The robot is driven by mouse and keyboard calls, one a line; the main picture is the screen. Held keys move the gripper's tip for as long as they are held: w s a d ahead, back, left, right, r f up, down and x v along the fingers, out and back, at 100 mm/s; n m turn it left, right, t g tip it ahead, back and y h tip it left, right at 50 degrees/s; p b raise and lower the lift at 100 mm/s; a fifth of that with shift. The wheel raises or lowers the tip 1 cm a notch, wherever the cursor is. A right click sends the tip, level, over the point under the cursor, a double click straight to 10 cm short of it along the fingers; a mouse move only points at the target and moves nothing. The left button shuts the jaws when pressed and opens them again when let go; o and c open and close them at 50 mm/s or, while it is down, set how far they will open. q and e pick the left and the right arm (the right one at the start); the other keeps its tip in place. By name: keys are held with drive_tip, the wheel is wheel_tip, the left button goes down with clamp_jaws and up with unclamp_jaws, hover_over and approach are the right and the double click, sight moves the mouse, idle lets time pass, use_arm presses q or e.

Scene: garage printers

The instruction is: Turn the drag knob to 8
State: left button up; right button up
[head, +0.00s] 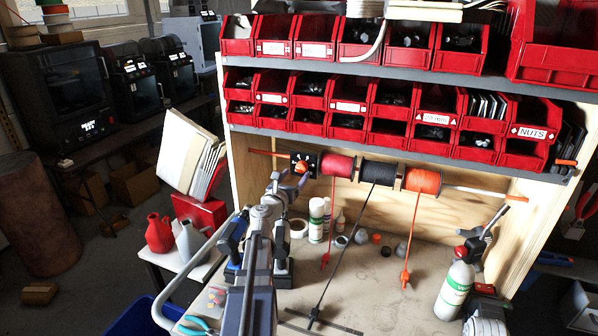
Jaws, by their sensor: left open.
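The drag knob (301,168) is a small orange knob on a black square dial plate with pale marks. It sits at the left end of the spool rod, under the red bins. Its numbers are too small to read, so I cannot tell its setting. My left gripper (289,183) is open, just below and in front of the knob, with its arm rising from the bottom of the view. From this angle I cannot tell whether the fingers touch the knob; nothing shows held between them. My right gripper does not show clearly.
Red, black and orange filament spools (422,180) hang right of the knob, with strands running down to the bench (345,290). Small bottles (316,220) stand behind my left arm. A green-labelled cylinder (455,290) stands at right. Red bins (362,92) overhang the rod.

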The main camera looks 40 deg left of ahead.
sight(300, 169)
use_arm(q)
drive_tip(key=x, duration=0.4)
drive_tip(key=shift+c, duration=0.3)
clamp_jaws()
idle(0.3)
